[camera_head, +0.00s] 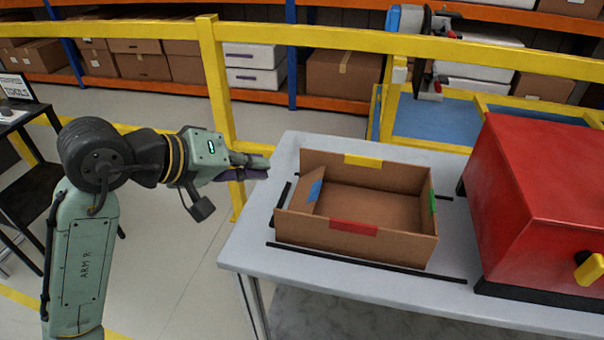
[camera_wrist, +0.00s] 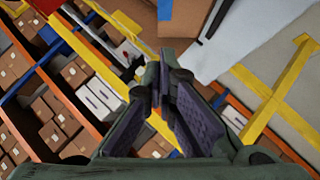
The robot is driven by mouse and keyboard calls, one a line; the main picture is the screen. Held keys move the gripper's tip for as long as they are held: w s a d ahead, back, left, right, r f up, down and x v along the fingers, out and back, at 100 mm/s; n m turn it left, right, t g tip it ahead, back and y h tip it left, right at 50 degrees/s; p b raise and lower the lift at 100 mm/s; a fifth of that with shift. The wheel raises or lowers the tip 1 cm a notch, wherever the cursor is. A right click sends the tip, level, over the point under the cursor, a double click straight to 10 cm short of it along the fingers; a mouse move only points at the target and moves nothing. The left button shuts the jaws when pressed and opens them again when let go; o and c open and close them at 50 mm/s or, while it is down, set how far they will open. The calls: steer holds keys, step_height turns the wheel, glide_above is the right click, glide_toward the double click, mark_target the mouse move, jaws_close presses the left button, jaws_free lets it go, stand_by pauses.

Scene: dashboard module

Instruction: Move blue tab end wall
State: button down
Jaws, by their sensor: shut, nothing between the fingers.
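An open brown cardboard box (camera_head: 375,205) sits on the grey table. Its left end wall (camera_head: 302,192) carries a blue tab (camera_head: 315,191) and looks slanted rather than upright, leaning into the box. The other walls stand upright, with a yellow tab (camera_head: 363,160) at the back, a red tab (camera_head: 353,227) at the front and a green tab (camera_head: 433,203) at the right. My gripper (camera_head: 264,166) is shut and empty, left of the box and apart from it. In the wrist view the fingertips (camera_wrist: 157,78) are together, with the blue tab (camera_wrist: 165,10) at the top edge.
Black strips (camera_head: 365,262) lie on the table (camera_head: 248,235) around the box. A red case (camera_head: 545,205) with a yellow latch stands at the right. A yellow rail (camera_head: 300,35) runs behind, with box-filled shelves beyond. A dark side table stands at far left.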

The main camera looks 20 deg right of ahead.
steer(key=p, duration=0.1)
glide_toward(319, 181)
steer(key=w+d, duration=0.2)
steer(key=w, duration=0.1)
steer(key=shift+r, duration=0.15)
steer(key=shift+s+d+f+p, duration=0.2)
steer(key=shift+s+d+f, duration=0.05)
steer(key=shift+f, duration=0.2)
steer(key=shift+s+d+f+p, duration=0.15)
steer(key=shift+s+d+f, duration=0.1)
steer(key=shift+f, duration=0.2)
steer(key=shift+s+d+f, duration=0.25)
steer(key=shift+d+f, duration=0.1)
steer(key=shift+f, duration=0.1)
